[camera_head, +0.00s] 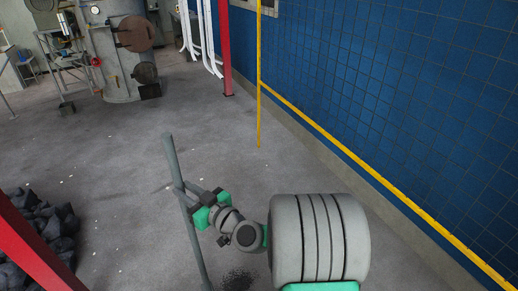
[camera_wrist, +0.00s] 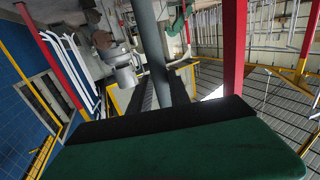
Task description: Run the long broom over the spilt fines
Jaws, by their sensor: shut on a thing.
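The long broom (camera_head: 174,160) shows as a grey-green pole standing steeply, slightly tilted, left of my arm. Its lower end runs out of the bottom of the head view, so the broom's head is hidden. My gripper (camera_head: 186,196) is shut on the pole at its upper part. The pole also shows in the wrist view (camera_wrist: 152,45), rising from behind the dark and green gripper body. The spilt fines (camera_head: 238,279) are a dark speckled patch on the grey floor, right of the pole and below my wrist, partly cut by the frame's bottom edge.
A heap of dark lumps (camera_head: 40,225) lies at the left behind a red beam (camera_head: 35,250). A blue tiled wall (camera_head: 390,90) with a yellow rail (camera_head: 350,155) bounds the right. A grey boiler (camera_head: 118,60) stands at the back left. The middle floor is open, with small pale specks.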

